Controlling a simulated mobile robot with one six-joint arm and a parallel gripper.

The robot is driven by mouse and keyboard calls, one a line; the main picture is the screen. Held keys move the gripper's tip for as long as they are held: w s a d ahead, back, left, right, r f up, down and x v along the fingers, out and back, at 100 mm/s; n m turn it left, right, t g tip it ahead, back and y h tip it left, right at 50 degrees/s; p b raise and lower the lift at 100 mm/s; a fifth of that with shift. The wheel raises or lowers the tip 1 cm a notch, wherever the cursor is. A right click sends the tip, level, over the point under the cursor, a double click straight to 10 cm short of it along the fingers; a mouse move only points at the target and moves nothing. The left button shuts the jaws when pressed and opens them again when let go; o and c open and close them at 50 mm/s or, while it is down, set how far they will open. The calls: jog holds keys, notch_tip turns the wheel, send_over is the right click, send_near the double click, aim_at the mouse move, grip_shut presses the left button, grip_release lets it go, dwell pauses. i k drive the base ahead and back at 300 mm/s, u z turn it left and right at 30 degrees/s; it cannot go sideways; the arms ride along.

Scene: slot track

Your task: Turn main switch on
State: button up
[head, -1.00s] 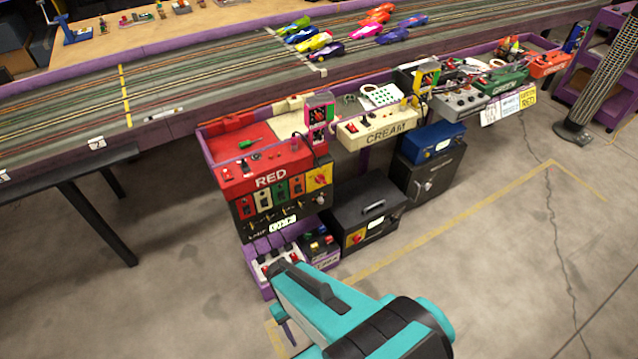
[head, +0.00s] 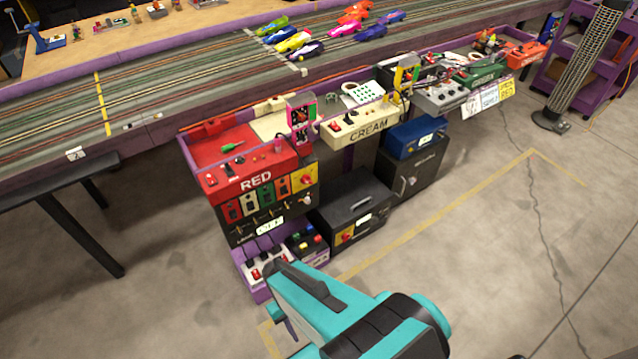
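Two red knobs on yellow plates show: one on the red control box (head: 305,179), one on the front of a black box (head: 345,236) on the floor. I cannot tell which is the main switch, or how either is set. A low purple switch box (head: 268,262) with white and red rockers stands below the red control box. My teal arm comes in from the bottom, its end in front of the purple box and short of both knobs.
The slot track (head: 190,80) with several cars runs above. Black table legs (head: 85,230) stand at left. The floor (head: 470,270) at right is clear.

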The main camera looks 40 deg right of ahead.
aim_at(306, 178)
jog(key=z, duration=0.35)
jog(key=k, duration=0.55)
jog(key=u, duration=1.05)
